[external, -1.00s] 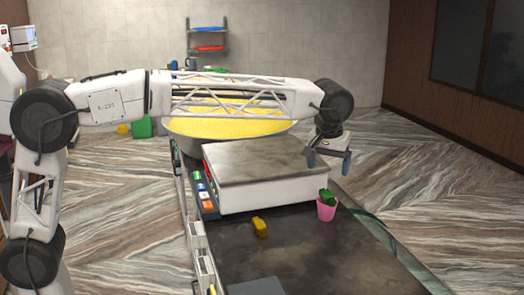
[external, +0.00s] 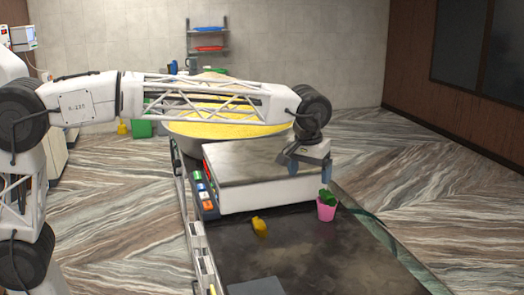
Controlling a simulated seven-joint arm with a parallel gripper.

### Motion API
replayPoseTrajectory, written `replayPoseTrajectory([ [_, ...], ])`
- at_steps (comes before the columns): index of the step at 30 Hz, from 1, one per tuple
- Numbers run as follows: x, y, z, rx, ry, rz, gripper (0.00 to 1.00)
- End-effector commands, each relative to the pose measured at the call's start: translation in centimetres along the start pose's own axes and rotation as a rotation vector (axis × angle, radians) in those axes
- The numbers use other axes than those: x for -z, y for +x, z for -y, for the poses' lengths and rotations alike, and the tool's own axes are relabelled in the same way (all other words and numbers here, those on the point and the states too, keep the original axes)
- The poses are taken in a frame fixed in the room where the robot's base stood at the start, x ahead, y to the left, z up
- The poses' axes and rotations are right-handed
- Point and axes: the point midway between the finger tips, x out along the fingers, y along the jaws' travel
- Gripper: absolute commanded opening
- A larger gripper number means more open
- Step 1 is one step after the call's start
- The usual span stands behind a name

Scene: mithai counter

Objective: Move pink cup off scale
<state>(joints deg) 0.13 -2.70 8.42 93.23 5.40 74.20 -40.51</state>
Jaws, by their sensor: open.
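The pink cup (external: 326,211) stands upright on the dark counter, just off the front right corner of the scale, with a green thing (external: 327,197) sticking out of its top. The scale (external: 265,197) is a wide white box with a grey top plate (external: 250,162), and nothing stands on the part of the plate that shows. My gripper (external: 308,170) is open and empty. It hangs over the right end of the scale, above and a little left of the cup, apart from it.
A yellow object (external: 259,226) lies on the counter (external: 300,255) in front of the scale. A large round pan of yellow stuff (external: 200,129) stands behind the scale. A grey flat piece (external: 256,287) lies at the near edge.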

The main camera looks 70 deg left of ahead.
Motion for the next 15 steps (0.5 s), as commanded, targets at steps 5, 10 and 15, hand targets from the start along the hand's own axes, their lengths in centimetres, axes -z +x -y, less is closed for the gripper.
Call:
replayPoseTrajectory([
  [5, -4.7, 0.7, 3.3, -0.020, 0.090, -0.005, 0.88],
  [10, -9.2, 2.1, 6.5, -0.038, 0.180, -0.008, 0.88],
  [15, -13.8, 3.7, 9.7, -0.057, 0.268, -0.015, 0.88],
])
